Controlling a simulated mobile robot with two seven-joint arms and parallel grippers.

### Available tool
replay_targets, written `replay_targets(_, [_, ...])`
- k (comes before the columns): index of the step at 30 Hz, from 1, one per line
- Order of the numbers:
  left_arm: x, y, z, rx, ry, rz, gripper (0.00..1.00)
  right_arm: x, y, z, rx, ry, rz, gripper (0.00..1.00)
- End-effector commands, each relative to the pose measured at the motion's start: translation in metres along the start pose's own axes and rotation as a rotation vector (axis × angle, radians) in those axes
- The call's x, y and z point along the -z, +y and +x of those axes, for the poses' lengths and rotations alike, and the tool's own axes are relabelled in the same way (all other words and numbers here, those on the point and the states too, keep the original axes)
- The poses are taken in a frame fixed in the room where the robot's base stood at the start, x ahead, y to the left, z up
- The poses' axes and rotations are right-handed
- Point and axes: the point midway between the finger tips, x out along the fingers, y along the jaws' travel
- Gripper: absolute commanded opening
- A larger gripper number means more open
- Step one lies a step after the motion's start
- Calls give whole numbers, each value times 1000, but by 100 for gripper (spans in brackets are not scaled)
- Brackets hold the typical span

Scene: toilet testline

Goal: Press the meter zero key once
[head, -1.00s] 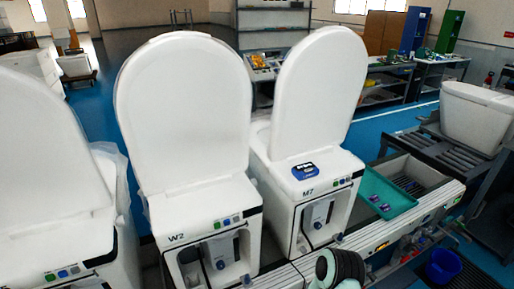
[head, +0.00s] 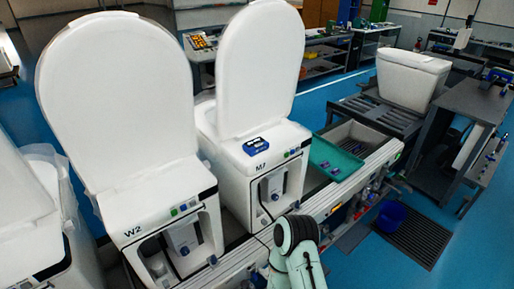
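A small blue meter (head: 255,146) lies on the white top of the toilet unit marked M7 (head: 222,152), in front of its raised lid (head: 255,70). The meter has a light display face; its separate keys are too small to tell apart. One of my arm links shows at the bottom centre, in front of and below the M7 unit and apart from the meter. Neither gripper is in view.
The unit marked W2 (head: 140,205) stands left of M7, its lid raised. A green tray (head: 335,158) with small parts sits on the line right of M7. A white tank (head: 412,80) stands further right. A blue bin (head: 390,216) is on the floor.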

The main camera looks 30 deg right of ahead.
Motion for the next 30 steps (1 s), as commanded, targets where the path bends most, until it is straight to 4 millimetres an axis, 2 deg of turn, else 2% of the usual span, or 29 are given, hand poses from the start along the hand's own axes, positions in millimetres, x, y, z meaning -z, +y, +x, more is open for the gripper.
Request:
replay_targets(1, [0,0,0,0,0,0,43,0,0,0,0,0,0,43])
replay_targets(5, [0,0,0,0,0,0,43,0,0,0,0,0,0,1])
replay_targets(30, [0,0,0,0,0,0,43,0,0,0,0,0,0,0])
